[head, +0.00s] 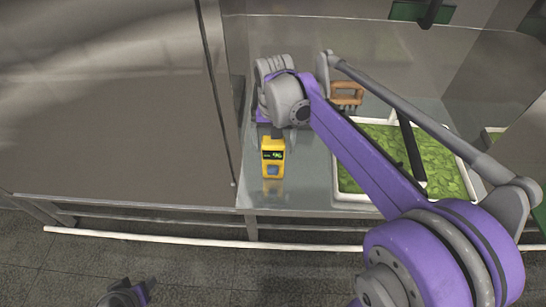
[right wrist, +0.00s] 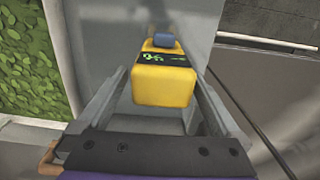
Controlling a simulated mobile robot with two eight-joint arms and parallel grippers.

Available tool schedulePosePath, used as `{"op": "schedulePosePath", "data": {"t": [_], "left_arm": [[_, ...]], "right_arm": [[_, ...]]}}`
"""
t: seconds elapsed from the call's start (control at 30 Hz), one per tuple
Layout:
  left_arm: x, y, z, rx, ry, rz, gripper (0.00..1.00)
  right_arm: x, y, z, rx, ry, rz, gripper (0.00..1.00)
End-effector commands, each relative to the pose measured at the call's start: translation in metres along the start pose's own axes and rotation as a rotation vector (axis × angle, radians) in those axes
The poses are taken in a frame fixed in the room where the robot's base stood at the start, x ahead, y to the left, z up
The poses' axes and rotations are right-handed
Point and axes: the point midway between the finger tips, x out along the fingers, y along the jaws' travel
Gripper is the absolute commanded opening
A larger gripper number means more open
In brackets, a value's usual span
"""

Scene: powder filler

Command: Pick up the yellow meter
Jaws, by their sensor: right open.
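The yellow meter (head: 273,158) stands on the metal counter near its front left corner, with a dark display and a blue-grey part on its face. In the right wrist view the meter (right wrist: 163,80) lies between the two fingers of my right gripper (right wrist: 160,100). The fingers are open, with a gap visible on each side. In the head view the right gripper (head: 273,131) is just above and behind the meter, and my wrist partly hides it. My left gripper (head: 128,294) shows only partly at the bottom left edge, low over the floor.
A white tray of green leaves (head: 343,182) stands on the counter to the right of the meter. A brown wooden-handled object (head: 347,92) is behind it. A metal panel (head: 120,110) rises left of the meter. The counter's front edge is close to the meter.

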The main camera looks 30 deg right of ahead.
Motion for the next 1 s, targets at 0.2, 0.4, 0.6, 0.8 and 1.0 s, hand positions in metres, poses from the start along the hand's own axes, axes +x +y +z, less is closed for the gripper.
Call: {"op": "schedulePosePath", "data": {"t": [0.2, 0.4, 0.6, 0.8, 1.0], "left_arm": [[-0.001, 0.0, -0.001, 0.0, 0.001, 0.0, 0.5], [0.0, 0.0, 0.0, 0.0, 0.0, 0.0, 0.5], [0.0, 0.0, 0.0, 0.0, 0.0, 0.0, 0.5], [0.0, 0.0, 0.0, 0.0, 0.0, 0.0, 0.5], [0.0, 0.0, 0.0, 0.0, 0.0, 0.0, 0.5]], "right_arm": [[0.033, -0.002, 0.005, 0.0, 0.0, 0.0, 1.0], [0.046, -0.002, 0.005, 0.0, 0.0, 0.0, 1.0], [0.046, -0.002, 0.005, 0.0, 0.0, 0.0, 0.96], [0.045, -0.002, 0.005, -0.001, 0.0, 0.0, 0.6], [0.045, -0.002, 0.005, -0.001, 0.0, 0.0, 0.24]]}}
